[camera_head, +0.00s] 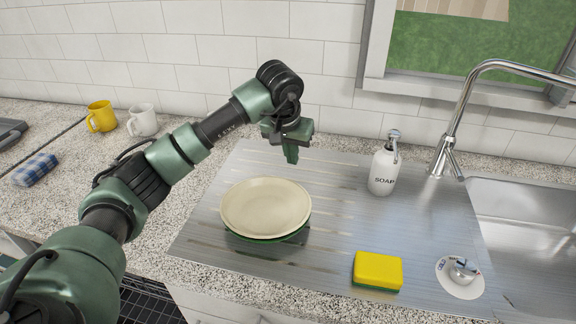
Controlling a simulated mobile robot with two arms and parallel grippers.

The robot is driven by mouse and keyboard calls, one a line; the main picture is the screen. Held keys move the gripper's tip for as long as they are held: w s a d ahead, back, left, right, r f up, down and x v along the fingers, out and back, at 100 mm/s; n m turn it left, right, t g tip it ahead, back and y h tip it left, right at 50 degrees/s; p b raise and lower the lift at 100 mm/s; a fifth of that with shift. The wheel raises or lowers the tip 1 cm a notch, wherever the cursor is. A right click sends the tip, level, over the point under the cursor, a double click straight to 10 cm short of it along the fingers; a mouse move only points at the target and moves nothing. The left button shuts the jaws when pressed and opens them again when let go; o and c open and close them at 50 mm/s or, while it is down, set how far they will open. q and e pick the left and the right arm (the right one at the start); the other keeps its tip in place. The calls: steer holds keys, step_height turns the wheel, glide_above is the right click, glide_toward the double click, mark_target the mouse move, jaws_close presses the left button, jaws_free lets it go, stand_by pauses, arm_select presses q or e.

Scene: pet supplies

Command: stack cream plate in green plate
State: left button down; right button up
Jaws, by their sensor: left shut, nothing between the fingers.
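A cream plate (266,206) sits on top of a green plate (262,241) on the metal drainboard, in the middle of the head view. Only a thin strip of the green plate's rim shows below the cream plate's near edge; the rest is hidden. My left gripper (292,157) is above the drainboard, beyond the plates toward the wall, apart from them. It is shut and empty, with the fingers pointing down. My right gripper is not in view.
A white soap bottle (383,170) stands right of the plates, near the chrome faucet (466,110) and the sink (525,215). A yellow sponge (377,270) lies at front right. Two mugs, yellow (101,116) and white (143,120), and a blue checked cloth (36,169) are at left.

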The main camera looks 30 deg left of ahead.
arm_select(q)
steer(key=shift+x, duration=1)
steer(key=s, duration=0.2)
steer(key=s+p, duration=0.1)
steer(key=shift+s+d+r, duration=0.2)
steer(key=shift+s+r, duration=0.1)
steer(key=shift+s, duration=0.3)
steer(key=shift+f, duration=0.1)
steer(key=shift+s, duration=0.1)
